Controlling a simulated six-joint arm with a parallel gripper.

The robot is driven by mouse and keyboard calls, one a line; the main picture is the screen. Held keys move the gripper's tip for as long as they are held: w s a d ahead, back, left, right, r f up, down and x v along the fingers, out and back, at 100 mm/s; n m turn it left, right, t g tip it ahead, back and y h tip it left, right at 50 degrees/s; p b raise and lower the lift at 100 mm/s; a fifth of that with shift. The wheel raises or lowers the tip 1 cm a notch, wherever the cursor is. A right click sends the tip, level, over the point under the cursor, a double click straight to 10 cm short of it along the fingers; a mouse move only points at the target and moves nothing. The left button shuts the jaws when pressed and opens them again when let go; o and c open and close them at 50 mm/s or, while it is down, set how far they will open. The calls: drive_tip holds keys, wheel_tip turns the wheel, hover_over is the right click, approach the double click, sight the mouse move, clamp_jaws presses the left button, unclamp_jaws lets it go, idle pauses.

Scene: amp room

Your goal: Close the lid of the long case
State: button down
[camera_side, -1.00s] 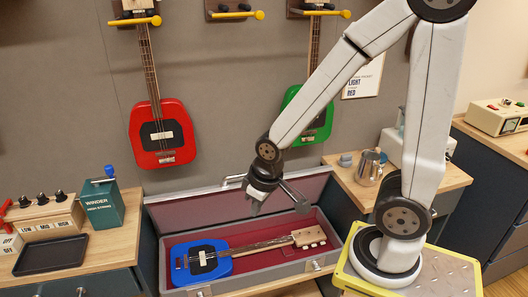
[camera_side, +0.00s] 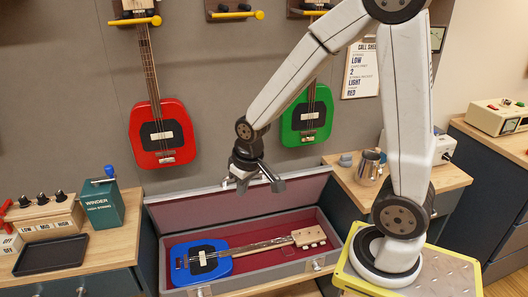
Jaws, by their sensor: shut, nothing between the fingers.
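The long grey case (camera_side: 334,240) stands open with a dark red lining. Its lid (camera_side: 190,210) is raised and leans back at the far side. A blue guitar (camera_side: 200,262) lies inside, its neck pointing right to a pale headstock. My gripper (camera_side: 258,188) is shut and empty, in front of the lid's upper edge and above the case. It hides part of the lid edge. I cannot tell whether it touches the lid.
A red guitar (camera_side: 162,133) and a green guitar (camera_side: 307,117) hang on the wall behind. A bench at left holds a black tray (camera_side: 50,254) and a green winder box (camera_side: 102,204). A metal mug (camera_side: 369,168) stands on the right bench.

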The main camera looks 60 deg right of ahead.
drive_tip(key=w+d+f+m+g, duration=0.1)
drive_tip(key=w+d+m, duration=0.3)
drive_tip(key=w+d, duration=0.75)
drive_tip(key=w+d+f+m, duration=0.1)
drive_tip(key=d+f+m, duration=0.2)
drive_tip(key=d, duration=1.5)
drive_tip(key=shift+w+f+g, duration=0.2)
drive_tip(key=shift+f+g, duration=0.2)
drive_tip(key=shift+s+a+f, duration=0.35)
drive_tip(key=shift+f, duration=1.5)
drive_tip(key=shift+s+a+f, duration=0.4)
drive_tip(key=shift+f, duration=1.45)
drive_tip(key=shift+s+a+f, duration=0.35)
drive_tip(key=shift+f, duration=1.5)
drive_tip(key=shift+s+a+h, duration=0.1)
drive_tip(key=shift+h, duration=0.2)
